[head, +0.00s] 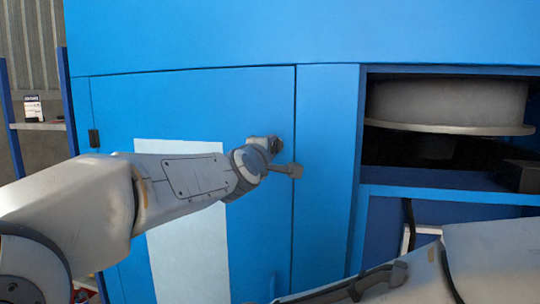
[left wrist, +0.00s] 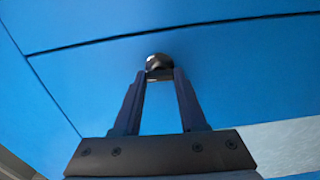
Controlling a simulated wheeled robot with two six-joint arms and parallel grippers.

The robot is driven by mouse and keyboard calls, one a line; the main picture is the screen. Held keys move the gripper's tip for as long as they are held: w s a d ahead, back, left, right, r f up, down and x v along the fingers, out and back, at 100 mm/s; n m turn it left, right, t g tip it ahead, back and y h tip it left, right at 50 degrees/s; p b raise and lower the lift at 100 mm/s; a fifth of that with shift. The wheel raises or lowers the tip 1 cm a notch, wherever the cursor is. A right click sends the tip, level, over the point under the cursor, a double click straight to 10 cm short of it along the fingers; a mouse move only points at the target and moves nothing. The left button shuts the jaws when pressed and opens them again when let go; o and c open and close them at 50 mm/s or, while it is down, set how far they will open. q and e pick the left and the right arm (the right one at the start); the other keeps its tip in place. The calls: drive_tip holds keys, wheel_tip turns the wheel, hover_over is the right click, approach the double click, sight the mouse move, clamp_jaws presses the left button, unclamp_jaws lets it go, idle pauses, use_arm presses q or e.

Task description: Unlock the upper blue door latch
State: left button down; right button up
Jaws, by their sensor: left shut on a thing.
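The blue door (head: 115,115) is closed in the head view, flush with the cabinet front. Its upper latch (left wrist: 158,63) shows in the left wrist view as a small dark rounded knob on the blue panel. My left gripper (left wrist: 160,76) is shut on this latch, one finger on each side. In the head view my left gripper (head: 274,146) is at the door's right edge and hides most of the latch. My right arm comes in at the lower right; its fingertips are not clear enough to tell their state.
A white panel (head: 185,255) is on the door behind my left arm. A dark hinge (head: 94,138) is at the door's left edge. To the right, an open bay holds a grey round drum (head: 445,103). A shelf (head: 40,126) stands at the far left.

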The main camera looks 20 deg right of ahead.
use_arm(q)
drive_tip(key=shift+n, duration=0.4)
drive_tip(key=shift+c, duration=2.3)
unclamp_jaws()
drive_tip(key=b+v, duration=0.2)
drive_tip(key=v, duration=0.8)
drive_tip(key=shift+s+a, duration=0.2)
